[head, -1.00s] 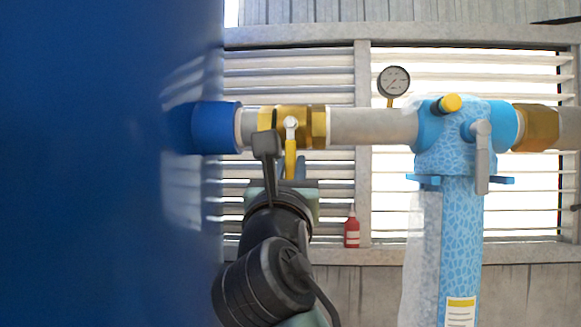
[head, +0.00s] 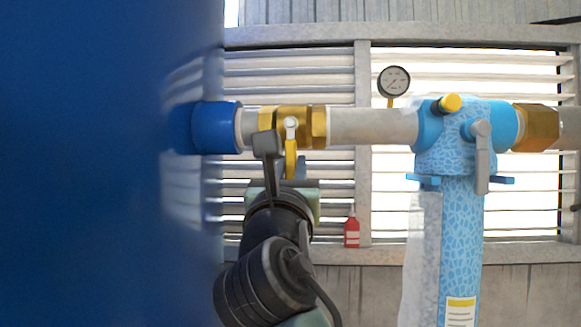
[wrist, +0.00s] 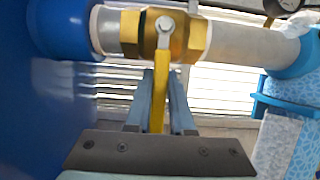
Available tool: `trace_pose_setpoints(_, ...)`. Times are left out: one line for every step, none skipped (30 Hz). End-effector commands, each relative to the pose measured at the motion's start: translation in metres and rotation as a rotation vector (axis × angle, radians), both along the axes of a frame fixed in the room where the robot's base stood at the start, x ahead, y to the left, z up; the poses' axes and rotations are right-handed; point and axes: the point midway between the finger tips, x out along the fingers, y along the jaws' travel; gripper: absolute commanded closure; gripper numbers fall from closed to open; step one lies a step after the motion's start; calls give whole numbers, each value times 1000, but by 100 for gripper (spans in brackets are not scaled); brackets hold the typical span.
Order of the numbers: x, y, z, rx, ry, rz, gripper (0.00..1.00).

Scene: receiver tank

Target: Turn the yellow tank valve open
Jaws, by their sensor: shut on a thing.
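The yellow tank valve handle (head: 290,158) hangs straight down from its silver pivot on the brass valve body (head: 318,122). The brass body sits on the grey pipe just right of the blue tank fitting. In the wrist view the yellow handle (wrist: 159,88) runs down between the two blue fingers. My gripper (wrist: 161,90) is shut on the handle from below. In the head view my gripper (head: 289,170) is partly hidden behind my own wrist and arm.
The large blue tank (head: 100,160) fills the left side. A blue filter housing (head: 462,210) with a grey lever (head: 481,158) stands to the right. A pressure gauge (head: 394,81) tops the pipe. A red bottle (head: 351,232) is on the ledge behind.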

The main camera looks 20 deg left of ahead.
Motion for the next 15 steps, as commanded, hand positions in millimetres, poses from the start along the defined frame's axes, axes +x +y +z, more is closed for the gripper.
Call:
trace_pose_setpoints(0, -2, 1, -15, -6, -1, 100)
trace_pose_setpoints(0, -3, 1, -27, -11, -2, 100)
trace_pose_setpoints(1, -5, 2, -49, -19, -3, 100)
trace_pose_setpoints(1, -6, 3, -69, -25, -6, 100)
trace_pose_setpoints(2, -8, 3, -92, -32, -7, 100)
trace_pose_setpoints(2, -10, 3, -124, -42, -6, 100)
trace_pose_setpoints(3, -12, 4, -148, -49, -7, 100)
trace_pose_setpoints(3, -13, 4, -174, -56, -8, 100)
trace_pose_setpoints(3, -15, 5, -206, -66, -7, 100)
trace_pose_setpoints(4, -17, 6, -230, -74, -8, 100)
trace_pose_setpoints(4, -18, 6, -253, -79, -7, 100)
trace_pose_setpoints(5, -20, 6, -283, -88, -9, 100)
trace_pose_setpoints(5, -20, 7, -302, -94, -7, 100)
trace_pose_setpoints(5, -21, 7, -319, -99, -6, 100)
trace_pose_setpoints(5, -22, 7, -337, -104, -5, 100)
